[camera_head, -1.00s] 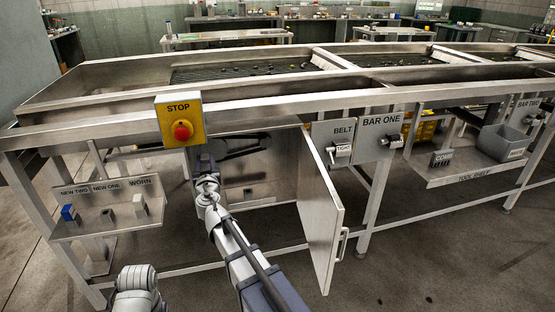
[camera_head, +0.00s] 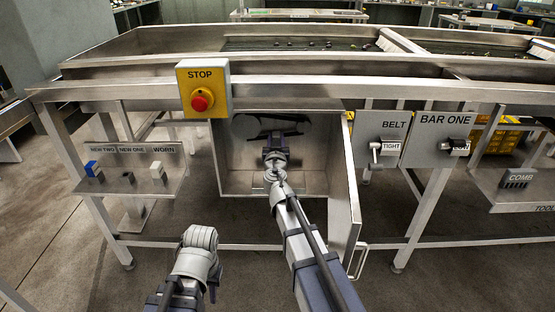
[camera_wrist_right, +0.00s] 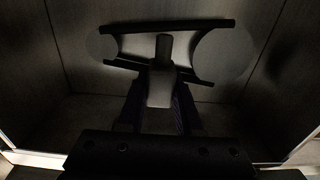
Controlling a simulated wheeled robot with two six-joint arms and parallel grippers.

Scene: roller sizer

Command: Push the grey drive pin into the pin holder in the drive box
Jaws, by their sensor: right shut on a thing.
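My right gripper (camera_head: 276,143) is inside the open drive box (camera_head: 232,176), near its back wall. In the right wrist view, its two dark fingers (camera_wrist_right: 160,104) are shut on the grey drive pin (camera_wrist_right: 161,86), a grey block with a narrower round end pointing at the back wall. The pin's end overlaps a dark belt (camera_wrist_right: 165,25) looped around two round discs. The pin holder is not clearly seen behind the pin, and I cannot tell whether the pin's tip is in it.
The box door (camera_head: 341,190) stands open on the right, beside my right arm. A yellow STOP box (camera_head: 204,89) is above left. A shelf (camera_head: 135,190) at left holds a blue block (camera_head: 92,169) and a pale block (camera_head: 157,170). BELT and BAR ONE panels are at right.

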